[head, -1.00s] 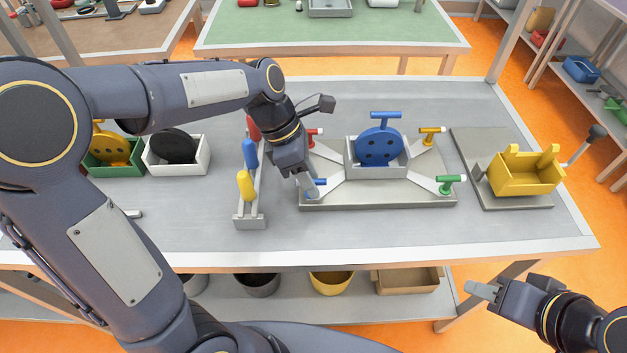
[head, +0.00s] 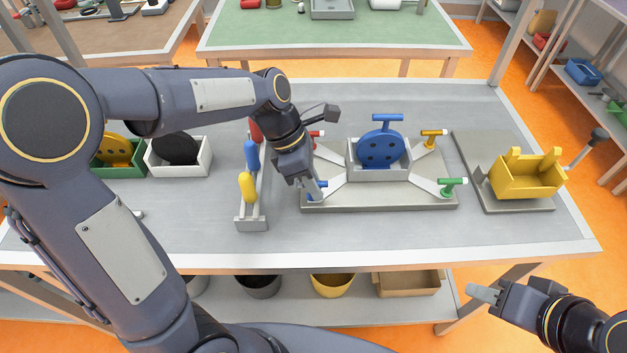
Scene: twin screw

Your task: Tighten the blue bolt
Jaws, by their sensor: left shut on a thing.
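The blue bolt (head: 322,184) is at the front left corner of the grey fixture plate (head: 385,201). My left gripper (head: 317,192) is at the bolt and shut on it, its fingers hiding part of the bolt. A blue disc part (head: 380,148) with a T-handle stands in the box at the middle of the fixture. Other bolts sit at the remaining corners: red (head: 318,133), yellow (head: 432,138) and green (head: 452,182). My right gripper (head: 482,292) is in front of the table at the lower right; its finger gap does not show clearly.
A rack (head: 250,222) with red, blue and yellow handles stands left of the fixture. A white box (head: 178,167) and green box (head: 122,171) are further left. A yellow bin (head: 527,178) sits on a plate at right. The front table strip is clear.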

